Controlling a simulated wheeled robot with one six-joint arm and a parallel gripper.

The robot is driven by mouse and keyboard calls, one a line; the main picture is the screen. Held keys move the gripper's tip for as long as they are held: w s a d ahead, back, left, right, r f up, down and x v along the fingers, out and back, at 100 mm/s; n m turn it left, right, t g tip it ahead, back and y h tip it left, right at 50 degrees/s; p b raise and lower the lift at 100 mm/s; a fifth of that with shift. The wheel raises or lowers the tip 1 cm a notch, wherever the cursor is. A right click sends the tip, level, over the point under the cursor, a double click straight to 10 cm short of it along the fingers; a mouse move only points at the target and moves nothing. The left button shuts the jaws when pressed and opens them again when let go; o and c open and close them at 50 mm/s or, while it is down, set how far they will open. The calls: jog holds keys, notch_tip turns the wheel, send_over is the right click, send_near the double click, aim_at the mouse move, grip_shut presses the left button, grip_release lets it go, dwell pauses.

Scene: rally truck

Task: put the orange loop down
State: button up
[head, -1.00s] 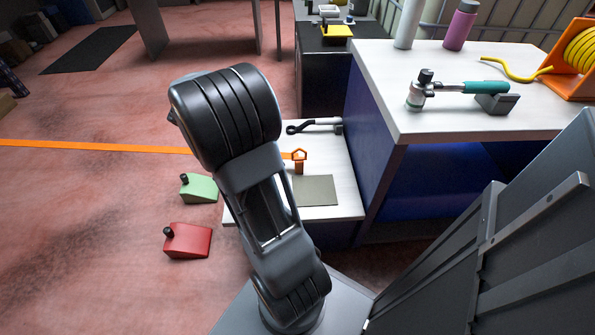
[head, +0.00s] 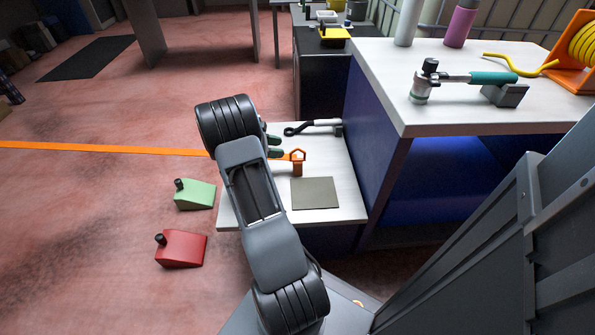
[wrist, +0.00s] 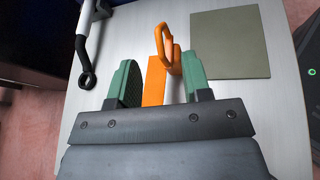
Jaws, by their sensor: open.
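The orange loop (head: 298,156) is at the white low bench top, with a short orange part below its ring and a strip running left. In the wrist view the loop (wrist: 160,40) rises just beyond my fingertips, and its flat orange strip (wrist: 154,82) lies between the two green fingers. My gripper (wrist: 158,66) is open, with a visible gap on each side of the strip. In the head view my gripper (head: 277,147) is partly hidden behind my arm. I cannot tell whether the whole loop rests on the bench.
A grey-green square pad (head: 315,193) lies on the white bench top (head: 348,195). A black-ended wrench (head: 312,128) lies behind the loop. A taller blue-sided bench (head: 374,150) stands to the right. Green (head: 195,194) and red (head: 182,248) wedges sit on the floor at left.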

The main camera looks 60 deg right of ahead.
aim_at(295, 150)
jog(key=shift+x, duration=0.75)
jog(key=b+x, duration=0.2)
jog(key=x, duration=0.4)
jog(key=shift+f+b, duration=0.1)
jog(key=shift+b, duration=0.2)
jog(key=shift+c, duration=0.4)
